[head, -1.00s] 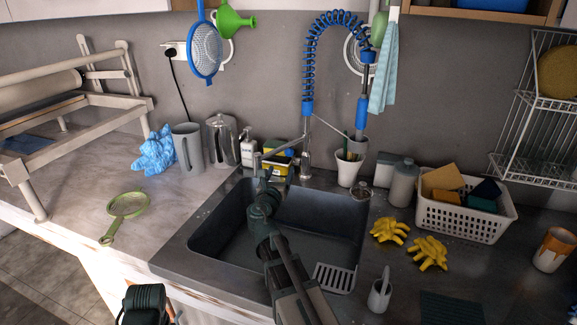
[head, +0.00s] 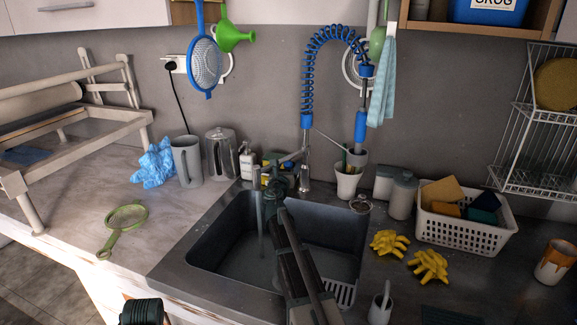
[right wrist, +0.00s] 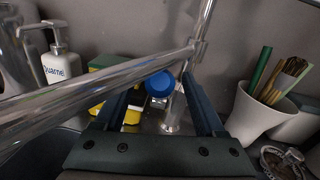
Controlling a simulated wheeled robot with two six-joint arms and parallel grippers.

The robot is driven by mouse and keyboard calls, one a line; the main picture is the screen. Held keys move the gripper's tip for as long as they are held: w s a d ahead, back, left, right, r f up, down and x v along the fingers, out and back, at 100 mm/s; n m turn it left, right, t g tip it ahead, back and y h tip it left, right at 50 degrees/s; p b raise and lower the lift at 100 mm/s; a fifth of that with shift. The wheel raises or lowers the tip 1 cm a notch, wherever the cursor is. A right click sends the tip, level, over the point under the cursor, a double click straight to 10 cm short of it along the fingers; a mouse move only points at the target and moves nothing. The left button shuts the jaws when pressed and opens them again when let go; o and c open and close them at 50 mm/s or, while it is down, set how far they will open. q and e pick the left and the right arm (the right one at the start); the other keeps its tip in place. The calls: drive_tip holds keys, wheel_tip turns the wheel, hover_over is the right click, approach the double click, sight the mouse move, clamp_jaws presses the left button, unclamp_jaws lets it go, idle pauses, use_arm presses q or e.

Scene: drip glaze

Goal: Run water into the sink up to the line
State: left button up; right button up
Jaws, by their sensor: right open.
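The dark sink (head: 215,243) is set into the counter. A pale upright streak (head: 261,225), which looks like running water, falls from the spout into it. The sink floor looks greyer and smoother, like shallow water (head: 240,268); I cannot make out a line. The metal tap (head: 305,172) stands at the back edge; its spout crosses the right wrist view (right wrist: 110,78). My right gripper (head: 278,180) is open behind the sink by the tap's base. A blue round knob (right wrist: 160,83) shows between its fingers; contact is unclear.
A soap bottle (head: 246,163) and a yellow-green box stand left of the tap. A white cup of brushes (head: 347,182) stands to its right. Yellow gloves (head: 428,266) and a white basket (head: 460,232) lie on the right counter. A green strainer (head: 125,218) lies left.

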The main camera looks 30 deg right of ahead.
drive_tip(key=shift+w+d, duration=0.2)
drive_tip(key=shift+w, duration=0.05)
drive_tip(key=shift+c, duration=0.4)
clamp_jaws()
idle(0.9)
